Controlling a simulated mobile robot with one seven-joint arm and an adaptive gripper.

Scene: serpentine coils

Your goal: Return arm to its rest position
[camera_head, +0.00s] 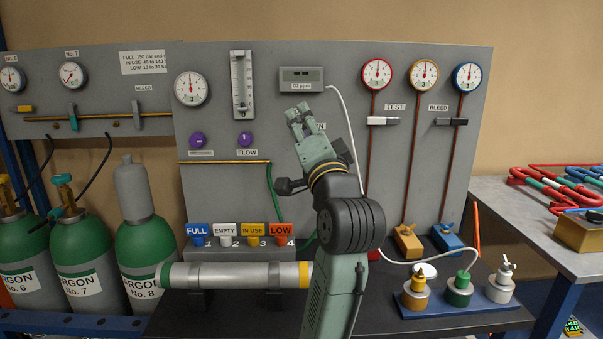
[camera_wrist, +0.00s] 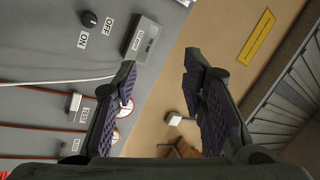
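My arm rises from the bottom middle of the head view, in front of the grey gauge panel (camera_head: 330,170). My gripper (camera_head: 298,116) points up near the panel's middle, below the small O2 ppm display (camera_head: 301,79). In the wrist view my gripper (camera_wrist: 158,85) has its two fingers spread wide, with nothing between them. The display box (camera_wrist: 146,38) and the ON/OFF knob (camera_wrist: 89,19) show beyond the left finger. My gripper hides part of the panel around a label ending in N.
A horizontal metal tube (camera_head: 235,275) lies on the dark bench (camera_head: 420,317). Coloured tags (camera_head: 252,235) stand behind it. Argon cylinders (camera_head: 85,262) stand at left. Valve-topped fittings (camera_head: 459,290) sit at right. A side table (camera_head: 520,215) holds coils (camera_head: 565,185). Air above the panel is clear.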

